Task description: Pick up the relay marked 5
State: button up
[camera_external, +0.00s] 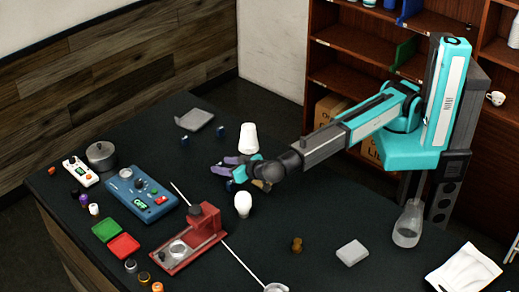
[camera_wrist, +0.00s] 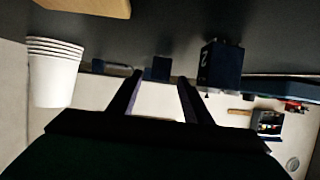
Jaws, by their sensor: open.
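Several small dark blue relays stand on the dark table. Two relays (camera_external: 221,130) (camera_external: 185,141) stand towards the back in the external view, and one (camera_external: 230,185) is close beside my gripper. My gripper (camera_external: 222,168) has purple fingers, open and empty, low over the table. In the wrist view, which looks upside down, a near relay (camera_wrist: 224,66) stands just outside the right finger; its white mark looks like a 2. A farther relay (camera_wrist: 158,68) shows between the fingertips (camera_wrist: 160,82), its face unreadable. I cannot tell which relay is marked 5.
A stack of white cups (camera_external: 249,138) stands close beside my gripper, also in the wrist view (camera_wrist: 54,75). A white bulb (camera_external: 243,204) stands in front. A red fixture (camera_external: 190,240) and blue device (camera_external: 141,194) are to the left. A grey plate (camera_external: 195,119) lies behind.

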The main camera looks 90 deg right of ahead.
aim_at(221, 163)
jog(key=shift+p+x, duration=0.35)
jog(key=shift+x, duration=1.15)
jog(key=c, duration=1.1)
jog(key=shift+c, duration=0.2)
jog(key=shift+r, duration=0.25)
jog(key=shift+r+b, duration=0.85)
jog(key=shift+r, duration=0.6)
jog(key=s+d+b, duration=0.1)
jog(key=s, duration=0.4)
jog(key=s+d+r+b, duration=0.1)
jog(key=s+d, duration=0.1)
jog(key=s, duration=0.3)
jog(key=s+d+b, duration=0.1)
jog(key=s+b, duration=0.1)
jog(key=s, duration=0.3)
jog(key=shift+s+d+r, duration=0.2)
jog(key=shift+d+r, duration=0.15)
jog(key=shift+d, duration=0.05)
